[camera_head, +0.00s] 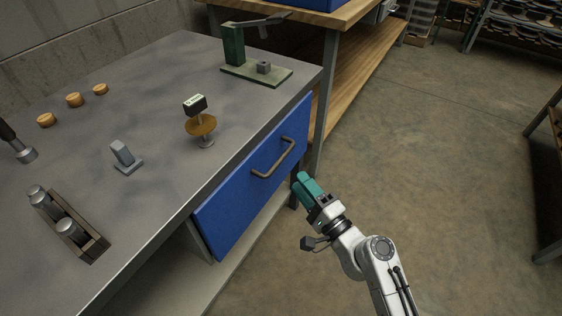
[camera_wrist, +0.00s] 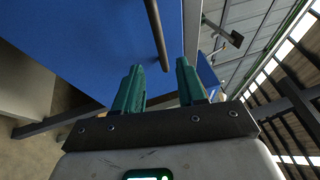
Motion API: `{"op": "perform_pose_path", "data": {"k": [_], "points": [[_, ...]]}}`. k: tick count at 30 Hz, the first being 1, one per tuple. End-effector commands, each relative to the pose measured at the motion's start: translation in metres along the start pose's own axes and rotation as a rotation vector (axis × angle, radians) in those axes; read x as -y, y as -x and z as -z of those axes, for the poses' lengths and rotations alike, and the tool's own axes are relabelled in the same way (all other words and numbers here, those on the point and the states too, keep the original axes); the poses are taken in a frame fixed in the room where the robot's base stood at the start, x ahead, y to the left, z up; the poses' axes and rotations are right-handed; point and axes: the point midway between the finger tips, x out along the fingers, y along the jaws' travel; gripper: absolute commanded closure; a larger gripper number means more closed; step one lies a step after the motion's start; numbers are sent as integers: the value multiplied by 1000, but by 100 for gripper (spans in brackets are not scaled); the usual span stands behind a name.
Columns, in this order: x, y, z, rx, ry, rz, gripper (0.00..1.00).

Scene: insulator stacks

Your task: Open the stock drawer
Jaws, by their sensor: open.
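The stock drawer (camera_head: 240,205) is the blue front under the grey bench top, and it looks shut. Its dark bar handle (camera_head: 282,160) sits on the upper part of the front. My gripper (camera_head: 301,181), with teal fingers, is open and empty in front of the drawer, at the right of the handle in the head view. In the wrist view, the blue drawer front (camera_wrist: 90,45) fills the upper left. The handle (camera_wrist: 156,32) runs down toward the gap between my open fingers (camera_wrist: 158,70). Whether it lies between them in depth, I cannot tell.
The bench top (camera_head: 165,75) holds a green press (camera_head: 235,45), a round brown stand with a small label block (camera_head: 200,124), a grey block holder (camera_head: 124,155), a rack of metal cylinders (camera_head: 72,228) and wooden discs (camera_head: 74,100). Floor (camera_head: 430,160) at right is clear.

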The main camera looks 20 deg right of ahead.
Motion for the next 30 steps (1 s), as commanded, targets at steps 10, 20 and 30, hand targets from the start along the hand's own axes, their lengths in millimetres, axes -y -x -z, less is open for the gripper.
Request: {"op": "perform_pose_path", "data": {"k": [10,20,30], "points": [[3,-63,-2,4,2,2,60],[1,-94,-1,3,3,0,60],[1,-95,-2,3,4,-1,64]]}}
